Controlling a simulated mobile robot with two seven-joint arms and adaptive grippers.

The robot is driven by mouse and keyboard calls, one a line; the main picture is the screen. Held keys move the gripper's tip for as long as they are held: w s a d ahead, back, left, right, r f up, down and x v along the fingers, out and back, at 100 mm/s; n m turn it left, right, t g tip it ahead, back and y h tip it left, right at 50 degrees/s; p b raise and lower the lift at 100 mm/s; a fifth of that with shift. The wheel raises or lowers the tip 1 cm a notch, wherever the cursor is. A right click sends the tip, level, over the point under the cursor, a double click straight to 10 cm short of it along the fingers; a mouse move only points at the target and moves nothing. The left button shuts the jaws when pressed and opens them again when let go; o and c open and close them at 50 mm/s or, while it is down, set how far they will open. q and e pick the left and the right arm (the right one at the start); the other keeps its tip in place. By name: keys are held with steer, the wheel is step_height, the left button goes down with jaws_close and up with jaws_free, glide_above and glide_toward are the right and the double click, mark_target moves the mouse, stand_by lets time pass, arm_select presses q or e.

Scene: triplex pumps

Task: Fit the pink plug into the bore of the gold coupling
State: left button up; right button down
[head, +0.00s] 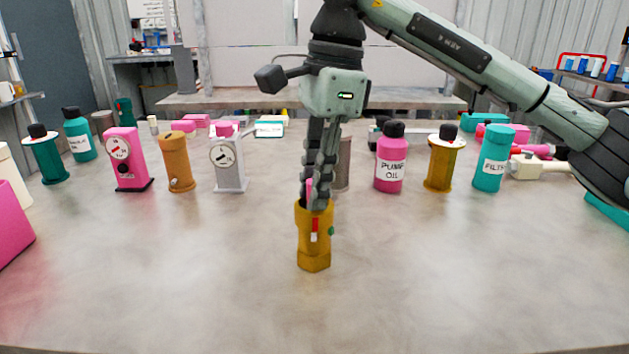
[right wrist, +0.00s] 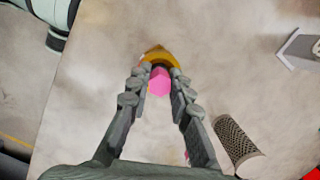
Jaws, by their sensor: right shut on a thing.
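The gold coupling (head: 314,248) stands upright on the table in the middle of the head view. In the right wrist view, part of its gold rim (right wrist: 155,52) shows beyond the fingertips. My right gripper (head: 317,202) points down at the coupling's top and is shut on the pink plug (head: 309,188). The plug also shows as a pink face (right wrist: 159,82) between the fingers in the right wrist view. The fingers partly hide the plug and the bore. I cannot tell whether the plug's lower end is inside the bore. My left gripper is not in view.
A grey perforated cylinder (right wrist: 238,140) stands close to my right gripper. The table's front is clear.

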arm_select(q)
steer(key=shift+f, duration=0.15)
arm_select(e)
steer(key=shift+f, duration=0.1)
steer(key=c, duration=1.4)
jaws_free()
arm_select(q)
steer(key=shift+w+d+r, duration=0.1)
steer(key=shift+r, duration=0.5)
arm_select(e)
steer(key=shift+o, duration=0.2)
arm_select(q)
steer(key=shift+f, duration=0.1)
arm_select(e)
steer(key=shift+r, duration=0.45)
arm_select(q)
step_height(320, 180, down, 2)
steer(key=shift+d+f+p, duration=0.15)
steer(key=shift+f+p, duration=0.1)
steer(key=shift+p, duration=0.2)
arm_select(e)
step_height(320, 180, up, 11)
steer(key=d, duration=0.1)
steer(key=shift+w+d+r, duration=0.2)
steer(key=shift+w+d, duration=0.1)
